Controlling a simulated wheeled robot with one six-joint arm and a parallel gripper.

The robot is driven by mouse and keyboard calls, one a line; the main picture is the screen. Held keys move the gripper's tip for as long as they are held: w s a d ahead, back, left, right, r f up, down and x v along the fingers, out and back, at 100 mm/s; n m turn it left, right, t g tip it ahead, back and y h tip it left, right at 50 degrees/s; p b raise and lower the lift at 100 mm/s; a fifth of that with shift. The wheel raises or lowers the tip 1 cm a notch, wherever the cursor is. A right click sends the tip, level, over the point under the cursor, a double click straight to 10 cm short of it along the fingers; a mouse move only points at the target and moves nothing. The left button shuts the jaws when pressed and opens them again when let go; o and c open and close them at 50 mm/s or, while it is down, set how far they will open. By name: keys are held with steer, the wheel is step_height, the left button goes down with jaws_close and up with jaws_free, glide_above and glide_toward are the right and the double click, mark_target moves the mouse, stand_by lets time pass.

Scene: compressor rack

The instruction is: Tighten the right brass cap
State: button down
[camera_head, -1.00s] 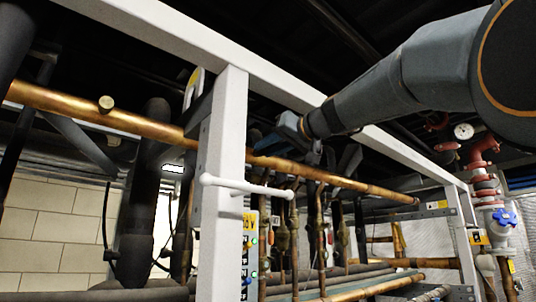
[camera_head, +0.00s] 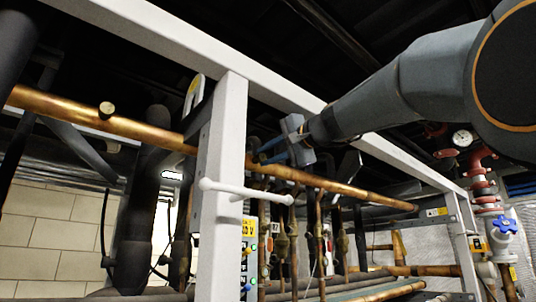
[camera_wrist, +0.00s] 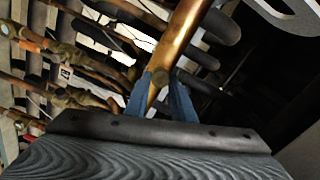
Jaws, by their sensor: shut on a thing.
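A long copper pipe (camera_head: 330,185) runs across the rack behind the white post. In the wrist view the right brass cap (camera_wrist: 160,76), a small round stub on the pipe (camera_wrist: 181,35), shows between the two blue fingers of my gripper (camera_wrist: 160,92). My gripper is shut on this cap. In the head view my gripper (camera_head: 262,153) is at the pipe just right of the post, and the right cap is hidden there. Another brass cap (camera_head: 106,110) sits on the pipe's left part, apart from my gripper.
The white post (camera_head: 218,170) and white top beam (camera_head: 170,40) frame the rack close to my arm. A white bar handle (camera_head: 245,188) sticks out from the post. Thin vertical pipes (camera_head: 283,240) stand below. A blue-handled valve (camera_head: 504,226) is at the right.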

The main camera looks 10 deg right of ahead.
steer(key=m+p, duration=0.1)
steer(key=m, duration=0.3)
steer(key=shift+m, duration=0.3)
steer(key=m+p, duration=0.2)
steer(key=m, duration=0.2)
steer(key=shift+f, duration=0.1)
steer(key=shift+m, duration=0.3)
steer(key=c, duration=1.5)
jaws_free()
steer(key=shift+b+v, duration=1.65)
steer(key=shift+v, duration=2.25)
